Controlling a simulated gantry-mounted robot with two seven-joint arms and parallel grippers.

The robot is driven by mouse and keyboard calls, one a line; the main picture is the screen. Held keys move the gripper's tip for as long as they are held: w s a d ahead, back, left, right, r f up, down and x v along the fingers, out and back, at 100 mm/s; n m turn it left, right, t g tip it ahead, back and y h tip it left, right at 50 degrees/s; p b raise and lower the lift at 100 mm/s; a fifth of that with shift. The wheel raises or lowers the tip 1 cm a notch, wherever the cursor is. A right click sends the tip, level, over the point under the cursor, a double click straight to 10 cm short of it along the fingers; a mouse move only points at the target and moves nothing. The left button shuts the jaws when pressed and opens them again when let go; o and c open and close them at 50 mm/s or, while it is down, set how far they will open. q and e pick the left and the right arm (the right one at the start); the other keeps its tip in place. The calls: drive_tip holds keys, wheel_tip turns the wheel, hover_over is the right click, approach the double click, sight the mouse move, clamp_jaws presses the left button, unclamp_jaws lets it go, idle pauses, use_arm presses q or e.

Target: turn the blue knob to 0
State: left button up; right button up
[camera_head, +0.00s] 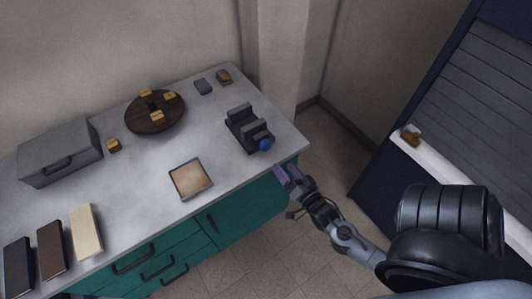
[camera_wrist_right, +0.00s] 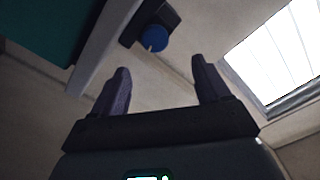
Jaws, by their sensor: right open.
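The blue knob (camera_head: 265,144) sits on the front end of a black device (camera_head: 247,128) near the right corner of the counter. In the right wrist view the blue knob (camera_wrist_right: 153,39) shows beyond the fingertips, a little left of the middle, with a pale mark on its face. No readable scale or numbers show. My right gripper (camera_head: 289,174) is off the counter's front right edge, apart from the knob and nearer the viewer. In the wrist view its two purple fingers (camera_wrist_right: 160,78) stand wide apart with nothing between them. My left gripper is not in view.
A dark blue shuttered cabinet (camera_head: 376,192) stands at right. Floor between is clear.

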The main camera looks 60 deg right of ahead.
sight(267, 148)
drive_tip(key=x, duration=0.3)
drive_tip(key=b+x, duration=0.1)
drive_tip(key=x, duration=0.2)
drive_tip(key=f+x, duration=0.1)
drive_tip(key=x, duration=0.3)
drive_tip(key=shift+d+b, duration=0.2)
drive_tip(key=shift+b, duration=0.15)
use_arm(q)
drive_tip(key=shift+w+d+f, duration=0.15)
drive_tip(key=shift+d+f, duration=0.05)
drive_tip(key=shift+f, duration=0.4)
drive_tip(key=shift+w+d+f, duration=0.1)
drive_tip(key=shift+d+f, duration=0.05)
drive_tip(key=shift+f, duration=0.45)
use_arm(e)
drive_tip(key=shift+w+d, duration=0.25)
drive_tip(key=shift+w, duration=0.25)
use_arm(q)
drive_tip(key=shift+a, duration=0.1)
